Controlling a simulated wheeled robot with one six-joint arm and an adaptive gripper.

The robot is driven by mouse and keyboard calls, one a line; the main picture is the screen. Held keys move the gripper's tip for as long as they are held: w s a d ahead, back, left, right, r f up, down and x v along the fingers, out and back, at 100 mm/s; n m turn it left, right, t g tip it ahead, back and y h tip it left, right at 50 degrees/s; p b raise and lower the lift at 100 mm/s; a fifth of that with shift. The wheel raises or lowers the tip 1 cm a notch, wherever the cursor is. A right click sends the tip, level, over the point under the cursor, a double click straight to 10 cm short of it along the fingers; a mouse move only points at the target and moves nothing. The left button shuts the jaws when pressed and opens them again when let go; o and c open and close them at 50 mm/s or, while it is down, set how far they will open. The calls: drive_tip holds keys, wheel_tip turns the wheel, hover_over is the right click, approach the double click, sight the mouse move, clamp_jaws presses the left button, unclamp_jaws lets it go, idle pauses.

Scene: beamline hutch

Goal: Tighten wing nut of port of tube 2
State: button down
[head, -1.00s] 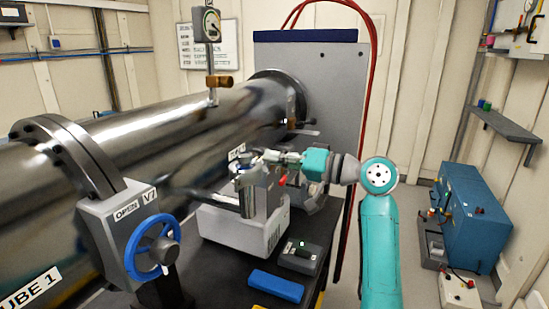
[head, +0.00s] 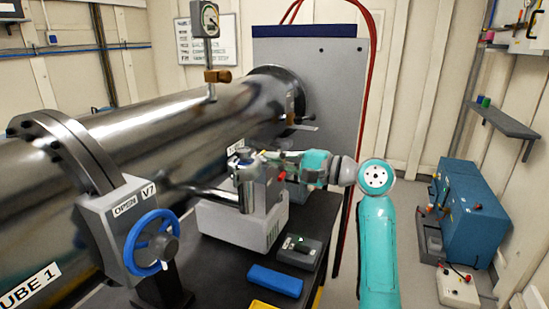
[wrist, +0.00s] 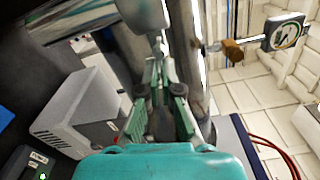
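The steel tube (head: 190,115) runs across the head view; the readable label at its near end says TUBE 1. I cannot make out the wing nut or a label for tube 2. My gripper (head: 275,155) is beside the tube, behind a short metal post (head: 244,168) on a light grey unit, which partly hides its fingers. In the wrist view, the green-padded fingers of my gripper (wrist: 160,72) converge near a rounded grey metal part (wrist: 145,14). Whether they touch it or hold something between them is unclear.
Valve V7, marked OPEN, has a blue handwheel (head: 152,243) at the front. A light grey unit (head: 240,222), a small control box (head: 299,252) and a blue block (head: 275,281) sit on the dark bench. A gauge (head: 205,19) stands above the tube. Red cables (head: 366,120) hang behind.

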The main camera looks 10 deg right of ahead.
drive_tip(key=shift+s+a+f+m, duration=0.1)
drive_tip(key=shift+f+m, duration=0.1)
drive_tip(key=shift+m, duration=0.8)
drive_tip(key=shift+f+m, duration=0.2)
drive_tip(key=shift+m, duration=0.8)
drive_tip(key=c, duration=1.6)
unclamp_jaws()
drive_tip(key=shift+c, duration=0.2)
drive_tip(key=shift+r, duration=0.1)
drive_tip(key=v, duration=1.2)
